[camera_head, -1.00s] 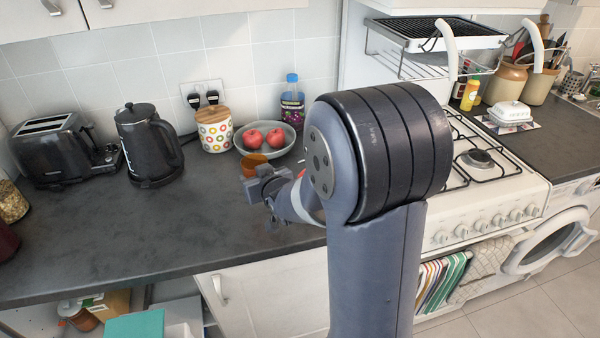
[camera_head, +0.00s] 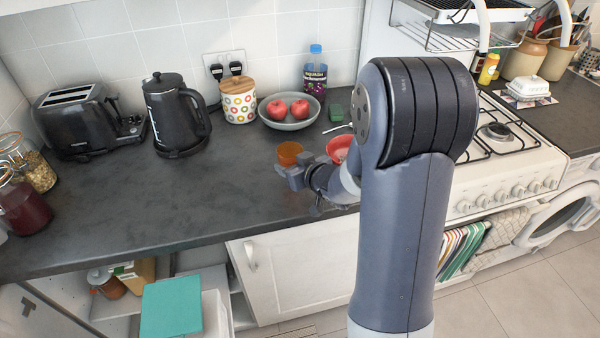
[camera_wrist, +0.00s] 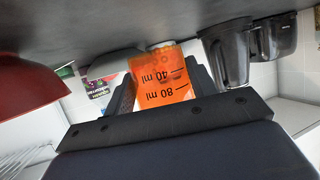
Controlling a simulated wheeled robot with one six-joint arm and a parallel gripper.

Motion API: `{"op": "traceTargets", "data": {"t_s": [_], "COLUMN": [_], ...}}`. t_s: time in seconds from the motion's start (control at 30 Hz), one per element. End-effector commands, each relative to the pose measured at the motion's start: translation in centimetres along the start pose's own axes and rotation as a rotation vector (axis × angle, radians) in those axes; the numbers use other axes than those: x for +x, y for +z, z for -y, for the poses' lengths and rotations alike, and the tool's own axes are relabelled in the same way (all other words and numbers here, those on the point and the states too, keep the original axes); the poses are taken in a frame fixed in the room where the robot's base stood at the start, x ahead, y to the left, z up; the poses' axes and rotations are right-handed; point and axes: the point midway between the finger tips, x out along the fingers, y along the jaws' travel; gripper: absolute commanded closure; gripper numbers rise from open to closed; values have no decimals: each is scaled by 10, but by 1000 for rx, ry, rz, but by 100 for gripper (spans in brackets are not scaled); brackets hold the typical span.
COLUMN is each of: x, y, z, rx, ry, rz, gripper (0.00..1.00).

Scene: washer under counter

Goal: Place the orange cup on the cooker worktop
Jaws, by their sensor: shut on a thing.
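The orange cup (camera_head: 289,152) is a small translucent cup with ml marks. It shows large between the fingers in the wrist view (camera_wrist: 163,80), where the picture is upside down. My gripper (camera_head: 290,176) is shut on it above the left worktop, near the fruit bowl; I cannot tell whether the cup touches the worktop. The cooker (camera_head: 522,165) stands to the right, with a white top, black pan supports and a row of knobs. My arm hides the left part of the hob.
A red bowl (camera_head: 338,147) sits just right of the cup. Behind are a grey bowl (camera_head: 290,124) with red fruit, a patterned canister (camera_head: 239,106) and a bottle (camera_head: 315,72). A kettle (camera_head: 175,115) and toaster (camera_head: 84,121) stand left. A butter dish (camera_head: 528,87) is beyond the cooker.

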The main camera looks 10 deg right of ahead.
Motion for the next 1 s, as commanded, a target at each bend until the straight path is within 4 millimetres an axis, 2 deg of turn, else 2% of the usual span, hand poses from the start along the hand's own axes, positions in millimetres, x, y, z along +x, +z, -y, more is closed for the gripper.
{"op": "traceTargets", "data": {"t_s": [0.3,0.77,0.8,1.0], "x": [14,17,17,17], "y": [34,41,41,40], "z": [0,0,0,0], "rx": [0,-1,-2,-1], "ry": [0,1,1,1], "rz": [1,-1,-1,-1], "gripper": [73,73,45,29]}}
